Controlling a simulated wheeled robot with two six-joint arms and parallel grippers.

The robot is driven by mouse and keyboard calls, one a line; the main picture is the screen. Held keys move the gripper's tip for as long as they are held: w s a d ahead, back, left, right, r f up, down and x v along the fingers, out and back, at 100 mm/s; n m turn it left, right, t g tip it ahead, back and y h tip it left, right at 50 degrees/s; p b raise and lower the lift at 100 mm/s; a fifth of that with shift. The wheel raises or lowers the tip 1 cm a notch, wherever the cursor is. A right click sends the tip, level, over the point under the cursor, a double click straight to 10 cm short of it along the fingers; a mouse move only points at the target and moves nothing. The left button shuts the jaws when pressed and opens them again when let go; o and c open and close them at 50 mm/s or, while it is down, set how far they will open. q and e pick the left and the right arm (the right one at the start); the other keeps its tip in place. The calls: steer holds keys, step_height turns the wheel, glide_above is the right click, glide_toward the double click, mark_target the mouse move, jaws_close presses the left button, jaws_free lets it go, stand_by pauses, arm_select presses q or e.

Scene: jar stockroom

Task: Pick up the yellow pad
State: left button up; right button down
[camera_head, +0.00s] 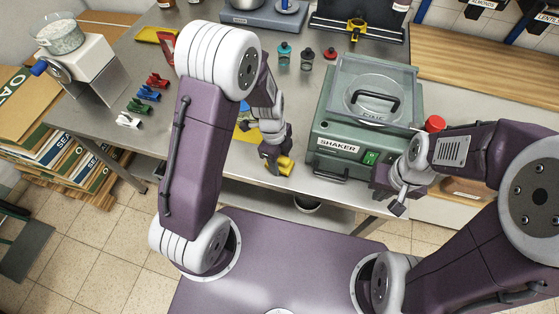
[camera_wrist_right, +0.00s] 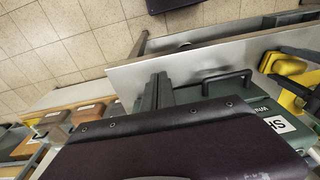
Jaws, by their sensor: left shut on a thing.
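The yellow pad (camera_head: 285,165) is at the front edge of the steel table in the head view. My left gripper (camera_head: 275,160) is shut on it and partly hides it. In the right wrist view a yellow piece (camera_wrist_right: 289,66) shows at the right edge, beside dark gripper parts. My right gripper (camera_head: 396,203) is at the table's front edge, right of the green shaker. Its dark fingers (camera_wrist_right: 157,92) lie close together in the right wrist view, with nothing seen between them.
The green shaker (camera_head: 345,150) stands close right of my left gripper. Small coloured clips (camera_head: 148,93) lie at the left of the table. Small jars (camera_head: 307,60) stand behind. A yellow flat thing (camera_head: 150,34) lies at the back left. A red knob (camera_head: 435,123) is near my right arm.

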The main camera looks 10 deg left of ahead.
mark_target(281, 157)
arm_select(q)
step_height(281, 157, up, 4)
steer(key=shift+r, duration=0.1)
steer(key=s+d+r, duration=0.3)
steer(key=s+r, duration=0.3)
steer(key=s, duration=0.5)
steer(key=shift+d+r+p, duration=0.25)
steer(key=shift+p, duration=0.1)
